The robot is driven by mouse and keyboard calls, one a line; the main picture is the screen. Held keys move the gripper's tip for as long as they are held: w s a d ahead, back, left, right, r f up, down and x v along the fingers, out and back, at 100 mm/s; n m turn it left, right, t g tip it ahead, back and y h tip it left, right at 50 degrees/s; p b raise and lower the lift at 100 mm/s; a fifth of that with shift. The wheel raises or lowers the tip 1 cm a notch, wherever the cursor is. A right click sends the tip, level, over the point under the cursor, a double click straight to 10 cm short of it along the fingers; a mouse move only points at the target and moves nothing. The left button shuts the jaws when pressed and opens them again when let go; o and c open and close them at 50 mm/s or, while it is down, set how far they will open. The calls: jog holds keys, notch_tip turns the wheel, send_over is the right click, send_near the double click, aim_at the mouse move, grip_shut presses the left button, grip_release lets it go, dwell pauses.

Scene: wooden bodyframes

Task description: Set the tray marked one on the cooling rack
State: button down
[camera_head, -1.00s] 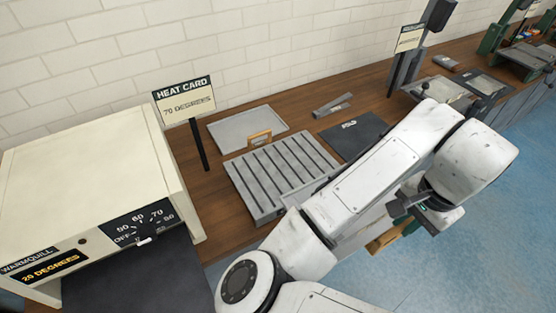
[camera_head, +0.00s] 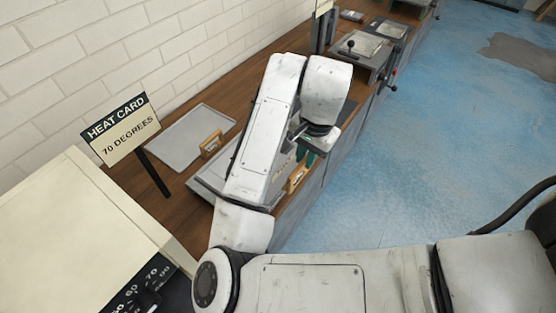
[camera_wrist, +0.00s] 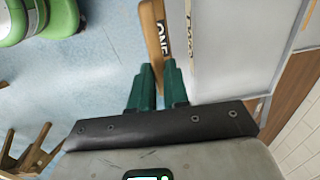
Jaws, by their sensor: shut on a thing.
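The tray marked ONE (camera_wrist: 235,45) is a flat grey tray with a wooden handle (camera_wrist: 154,35), lettered ONE, along its edge in the wrist view. My gripper (camera_wrist: 158,75) has green fingers shut on that handle. In the head view the handle (camera_head: 298,177) shows just below my gripper (camera_head: 305,157), while my arm hides most of the tray. The cooling rack, grey and slatted in the earlier view, is now largely behind my arm; a grey corner (camera_head: 203,177) shows left of it. I cannot tell whether tray and rack touch.
Another grey tray (camera_head: 178,140) with a wooden handle lies at the back of the wooden counter. A heat card sign (camera_head: 120,130) reads 70 degrees. The cream warmer (camera_head: 75,225) stands lower left. Blue floor (camera_head: 430,130) lies open to the right.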

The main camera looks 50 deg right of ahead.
jog(key=w+f, duration=0.2)
jog(key=w+d+f+b, duration=0.1)
jog(key=w+f, duration=0.1)
jog(key=w+d+f+b, duration=0.1)
jog(key=w, duration=0.1)
jog(key=shift+w+f, duration=0.1)
jog(key=shift+f, duration=0.3)
jog(key=shift+w+f, duration=0.15)
jog(key=shift+w, duration=0.2)
jog(key=shift+w+f, duration=0.25)
jog(key=shift+f, duration=0.05)
jog(key=shift+w+d+f+p, duration=0.15)
jog(key=shift+f+p, duration=0.45)
jog(key=shift+f, duration=1.25)
jog(key=c, duration=1.1)
grip_release()
jog(key=shift+f, duration=0.1)
